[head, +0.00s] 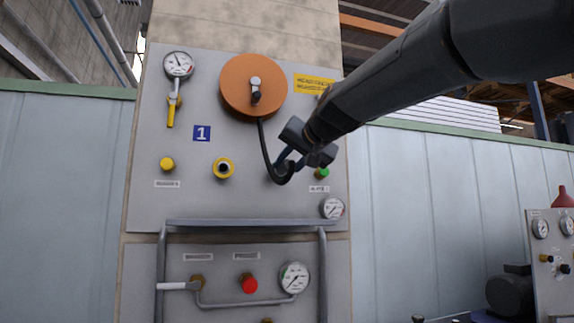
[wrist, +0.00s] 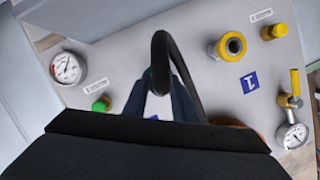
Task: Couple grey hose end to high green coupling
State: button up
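The green coupling (head: 322,173) sits at the right side of the upper panel. It also shows in the wrist view (wrist: 101,105), left of the fingers. A dark hose (head: 264,145) hangs from the orange reel (head: 235,88), and curves up in a hook to my gripper (head: 287,158). In the wrist view the hose (wrist: 187,76) loops over in front of my gripper (wrist: 163,98). My gripper appears shut on the hose's end, which is mostly hidden by the fingers and the loop. The held end is apart from the green coupling, to its left in the head view.
A yellow-ringed port (head: 223,168) and a yellow knob (head: 167,164) are on the upper panel, left of my gripper. A gauge (head: 332,208) is below the green coupling. A grey pipe rail (head: 250,222) crosses in front beneath the upper panel.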

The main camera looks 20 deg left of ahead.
jog(key=o, duration=0.5)
jog(key=shift+b+v, duration=1.3)
jog(key=shift+v, duration=2.6)
